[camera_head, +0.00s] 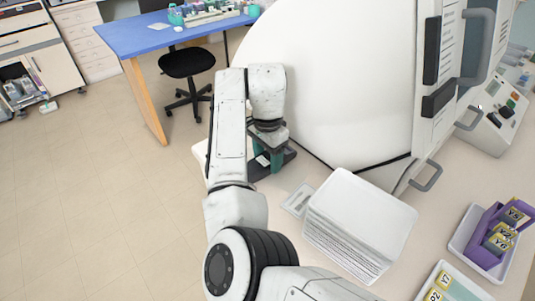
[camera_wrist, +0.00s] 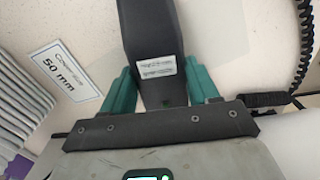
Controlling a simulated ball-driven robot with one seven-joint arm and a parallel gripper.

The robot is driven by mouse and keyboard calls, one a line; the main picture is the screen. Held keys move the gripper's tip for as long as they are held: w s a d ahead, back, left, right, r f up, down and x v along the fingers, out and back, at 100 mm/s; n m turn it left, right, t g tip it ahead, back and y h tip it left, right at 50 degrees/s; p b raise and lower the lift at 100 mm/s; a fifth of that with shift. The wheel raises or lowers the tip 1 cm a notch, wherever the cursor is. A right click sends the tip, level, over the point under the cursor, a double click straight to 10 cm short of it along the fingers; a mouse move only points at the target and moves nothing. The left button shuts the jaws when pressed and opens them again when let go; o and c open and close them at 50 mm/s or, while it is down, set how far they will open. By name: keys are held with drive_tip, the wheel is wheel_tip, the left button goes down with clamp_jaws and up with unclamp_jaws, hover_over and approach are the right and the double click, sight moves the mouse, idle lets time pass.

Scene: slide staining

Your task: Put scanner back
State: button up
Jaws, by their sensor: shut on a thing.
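The scanner (camera_wrist: 150,35) is a dark handheld body with a white printed label, seen in the wrist view. My gripper (camera_wrist: 162,75) is shut on it, with one teal finger on each side. In the head view my gripper (camera_head: 264,157) is low over the pale counter, in front of the big white machine. Dark parts (camera_head: 287,157) show around the fingers there; I cannot tell scanner from any stand. The scanner's far end runs out of the wrist view, so I cannot tell whether it touches anything.
A coiled black cable (camera_wrist: 304,45) hangs on the right in the wrist view. A "50 mm" label card (camera_wrist: 62,70) lies beside a stack of white trays (camera_head: 355,215). The white machine (camera_head: 340,70) stands close behind. A purple rack (camera_head: 490,236) is at the far right.

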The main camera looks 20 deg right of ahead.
sight(267, 158)
drive_tip(key=shift+f, duration=0.15)
drive_tip(key=o, duration=1.2)
drive_tip(key=shift+c, duration=0.2)
wheel_tip(267, 158, up, 12)
